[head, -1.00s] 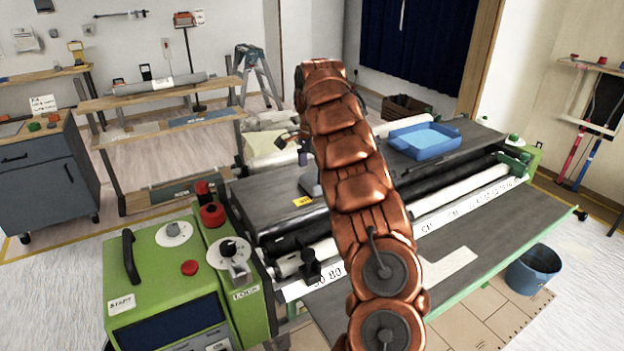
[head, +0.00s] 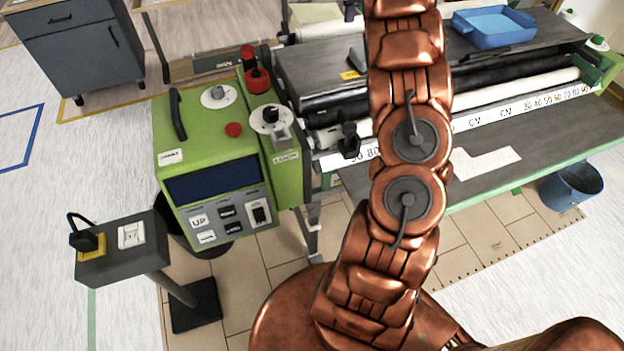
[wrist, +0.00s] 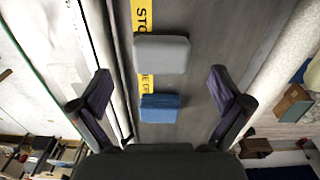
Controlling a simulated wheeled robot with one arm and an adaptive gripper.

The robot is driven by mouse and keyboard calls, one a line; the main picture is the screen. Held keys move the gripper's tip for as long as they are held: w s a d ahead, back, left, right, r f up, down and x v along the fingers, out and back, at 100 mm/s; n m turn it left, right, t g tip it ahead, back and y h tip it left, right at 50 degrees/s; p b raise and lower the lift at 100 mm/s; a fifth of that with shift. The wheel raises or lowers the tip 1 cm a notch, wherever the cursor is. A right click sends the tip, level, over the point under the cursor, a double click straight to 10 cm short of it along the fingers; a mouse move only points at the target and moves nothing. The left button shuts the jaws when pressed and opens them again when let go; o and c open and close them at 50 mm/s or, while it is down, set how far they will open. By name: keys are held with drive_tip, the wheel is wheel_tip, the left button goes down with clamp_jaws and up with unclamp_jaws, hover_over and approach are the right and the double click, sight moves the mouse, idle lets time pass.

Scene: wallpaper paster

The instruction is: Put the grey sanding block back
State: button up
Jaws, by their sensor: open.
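In the wrist view, the grey sanding block (wrist: 161,53) lies flat on a dark grey machine top, over a yellow lettered strip. A blue block (wrist: 160,107) lies on the same strip, a short gap away and closer to my wrist. My gripper (wrist: 161,92) is open and empty, with one dark finger on each side of the blocks, apart from both. In the head view, my copper arm crosses the machine top (head: 315,68) and my gripper is out of frame. A small grey shape beside my arm there is too hidden to name.
A blue tray (head: 494,27) sits on the machine's far right. A green control box (head: 215,150) stands at its left end, and a small switch stand (head: 125,250) is at front left. A blue bucket (head: 571,187) stands on the floor at right.

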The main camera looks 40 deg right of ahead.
drive_tip(key=s+a+r+n, duration=0.2)
drive_tip(key=s+a+n, duration=0.2)
drive_tip(key=a, duration=0.7)
drive_tip(key=s+a+r+n, duration=0.2)
drive_tip(key=s+a+n, duration=0.2)
drive_tip(key=a, duration=0.8)
drive_tip(key=s+a+f+n, duration=0.3)
drive_tip(key=s+a, duration=0.3)
drive_tip(key=s, duration=0.2)
drive_tip(key=s+a+f+n+g, duration=0.1)
drive_tip(key=s+a+f+n, duration=0.2)
drive_tip(key=s+a+n, duration=0.2)
drive_tip(key=s+a+f+n, duration=0.4)
drive_tip(key=s+a, duration=0.3)
drive_tip(key=s, duration=0.4)
drive_tip(key=shift+s+a+n+g+p, duration=0.15)
drive_tip(key=shift+s+n+g+p, duration=0.15)
drive_tip(key=shift+n+p, duration=0.1)
drive_tip(key=shift+c, duration=0.2)
